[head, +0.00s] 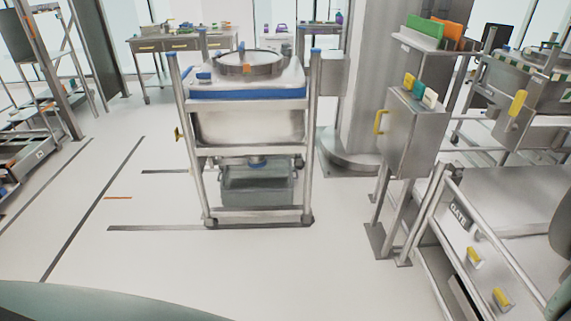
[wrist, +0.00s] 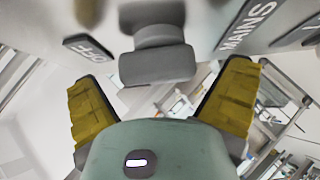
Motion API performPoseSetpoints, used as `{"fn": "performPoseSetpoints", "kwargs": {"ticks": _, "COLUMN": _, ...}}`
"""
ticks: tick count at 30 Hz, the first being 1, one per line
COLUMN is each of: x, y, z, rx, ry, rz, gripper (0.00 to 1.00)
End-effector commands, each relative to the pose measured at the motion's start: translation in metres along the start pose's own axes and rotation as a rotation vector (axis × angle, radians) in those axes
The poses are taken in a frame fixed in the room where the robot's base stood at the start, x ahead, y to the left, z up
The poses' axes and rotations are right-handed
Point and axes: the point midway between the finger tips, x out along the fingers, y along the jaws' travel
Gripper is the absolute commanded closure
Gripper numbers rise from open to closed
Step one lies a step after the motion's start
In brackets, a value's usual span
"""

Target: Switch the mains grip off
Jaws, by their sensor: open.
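In the wrist view, a grey block-shaped grip (wrist: 158,62) stands out from a light grey panel (wrist: 205,15). A dark plate reading OFF (wrist: 88,48) is on the panel to the left of the grip, and one reading MAINS (wrist: 248,25) is to its right. My gripper (wrist: 165,82) is open, with one yellow-padded finger on each side of the grip. Gaps show between both fingers and the grip, so it is not clamped. The grip's mounting is partly hidden. I cannot identify this grip or see my gripper in the head view.
In the head view, a wheeled metal frame with a steel bin (head: 248,127) stands mid-floor. A post-mounted cabinet (head: 412,133) with a yellow handle and a bench marked GATE (head: 520,215) stand at right. The floor (head: 150,215) at left front is clear.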

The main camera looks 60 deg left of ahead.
Motion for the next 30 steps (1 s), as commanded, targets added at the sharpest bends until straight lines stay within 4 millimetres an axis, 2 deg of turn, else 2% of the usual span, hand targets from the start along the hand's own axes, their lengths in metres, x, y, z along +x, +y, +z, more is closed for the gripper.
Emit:
{"fn": "performPoseSetpoints", "kwargs": {"ticks": 5, "x": -0.018, "y": 0.000, "z": 0.001, "rx": 0.001, "ry": -0.001, "rz": 0.000, "gripper": 0.01}}
{"fn": "performPoseSetpoints", "kwargs": {"ticks": 12, "x": -0.070, "y": 0.001, "z": 0.002, "rx": 0.000, "ry": -0.009, "rz": 0.004, "gripper": 0.01}}
{"fn": "performPoseSetpoints", "kwargs": {"ticks": 18, "x": -0.103, "y": 0.000, "z": 0.001, "rx": 0.001, "ry": -0.005, "rz": 0.004, "gripper": 0.01}}
{"fn": "performPoseSetpoints", "kwargs": {"ticks": 24, "x": -0.119, "y": 0.000, "z": 0.000, "rx": 0.000, "ry": -0.001, "rz": 0.002, "gripper": 0.01}}
{"fn": "performPoseSetpoints", "kwargs": {"ticks": 30, "x": -0.120, "y": 0.000, "z": 0.000, "rx": 0.001, "ry": -0.001, "rz": 0.001, "gripper": 0.01}}
